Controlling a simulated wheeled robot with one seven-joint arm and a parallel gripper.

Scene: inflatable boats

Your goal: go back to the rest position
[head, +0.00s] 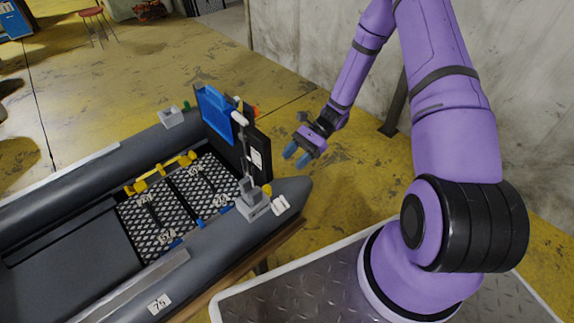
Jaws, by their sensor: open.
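My gripper (297,154) hangs at the end of my purple arm, right of the boat's stern. Its two blue fingertips are apart, with nothing between them. It is clear of the boat, over the yellow floor as seen from here. The grey inflatable boat (212,255) lies at the left, with its dark transom board (257,160) at the near right end. A blue panel (216,116) sits on the transom. A grey bracket (252,200) stands on the near tube beside the transom.
A yellow bar (160,172) lies across the boat above a mesh floor panel (180,205). A concrete wall (310,45) rises behind my arm. A red stool (92,14) stands far off at the upper left. Open yellow floor (150,70) lies beyond the boat.

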